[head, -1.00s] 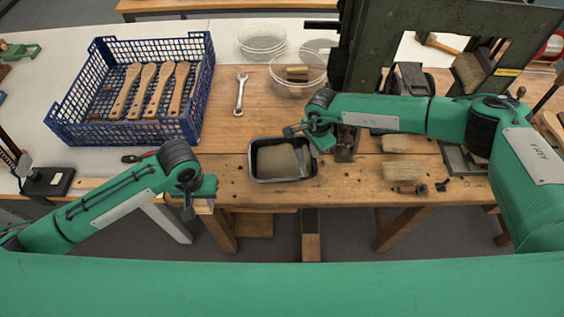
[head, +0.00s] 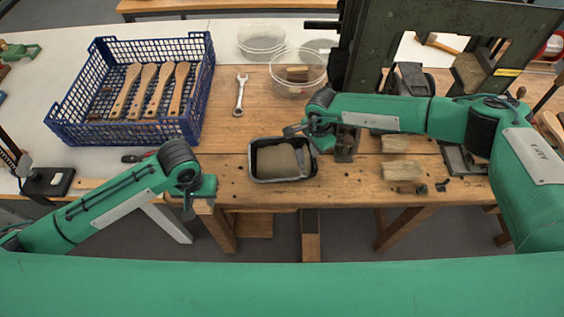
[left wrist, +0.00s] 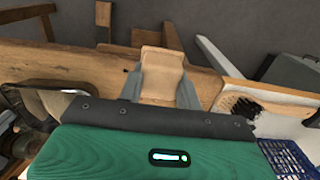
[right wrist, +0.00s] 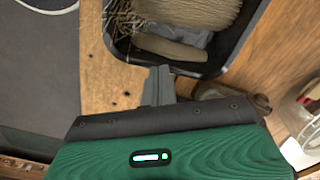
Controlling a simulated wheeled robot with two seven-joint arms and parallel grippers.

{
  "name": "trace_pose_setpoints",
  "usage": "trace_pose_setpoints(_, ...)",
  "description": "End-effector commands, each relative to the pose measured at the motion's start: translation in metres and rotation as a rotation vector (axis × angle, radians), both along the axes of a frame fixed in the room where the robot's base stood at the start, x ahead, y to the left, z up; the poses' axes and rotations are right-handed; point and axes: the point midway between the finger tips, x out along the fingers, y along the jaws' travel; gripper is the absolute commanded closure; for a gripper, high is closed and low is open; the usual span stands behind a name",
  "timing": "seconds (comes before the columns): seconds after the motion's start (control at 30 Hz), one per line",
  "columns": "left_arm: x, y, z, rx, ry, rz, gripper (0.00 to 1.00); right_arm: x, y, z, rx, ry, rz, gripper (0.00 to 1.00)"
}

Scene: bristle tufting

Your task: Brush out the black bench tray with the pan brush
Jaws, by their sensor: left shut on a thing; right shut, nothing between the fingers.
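The black bench tray (head: 252,166) sits on the wooden bench, centre. Inside it is a beige, fibrous mass with a grey patch. In the right wrist view the tray (right wrist: 232,52) also holds a smooth tan curved piece (right wrist: 170,47) and loose bristles (right wrist: 122,20). My left gripper (left wrist: 158,85) is shut on a pale wooden piece (left wrist: 161,70), near the bench's front left. A black-bristled brush (left wrist: 243,106) lies beside it; I cannot tell whether it is the pan brush.
A blue crate (head: 190,125) holds several wooden handles. A wrench (head: 240,95) and glass bowls (head: 298,86) lie behind the tray. A dark green machine (head: 368,35) stands at back right. Bristle bundles (head: 402,171) lie right of the tray.

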Motion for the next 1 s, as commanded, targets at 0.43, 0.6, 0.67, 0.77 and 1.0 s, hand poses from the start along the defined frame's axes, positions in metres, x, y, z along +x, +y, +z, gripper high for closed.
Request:
trace_pose_setpoints(0.43,0.0000,0.0000,0.0001,0.000,0.000,0.000,0.84,0.0000,0.0000,0.0000,0.000,0.000,0.000,1.00)
trace_pose_setpoints(0.6,0.0000,0.0000,-0.0010,0.000,0.000,0.000,0.84,-0.0001,0.0000,-0.0012,0.000,0.000,0.000,1.00)
trace_pose_setpoints(0.67,0.0000,0.0000,-0.0020,0.000,0.000,0.000,0.84,-0.0001,0.0000,-0.0023,0.000,0.000,0.000,1.00)
trace_pose_setpoints(0.77,0.0000,0.0000,-0.0040,0.000,0.000,0.000,0.84,-0.0001,0.0000,-0.0045,0.000,0.000,0.000,1.00)
trace_pose_setpoints(1.0,0.0001,0.0000,-0.0085,0.000,0.000,0.000,0.84,-0.0001,0.0001,-0.0093,0.000,0.000,0.000,1.00)
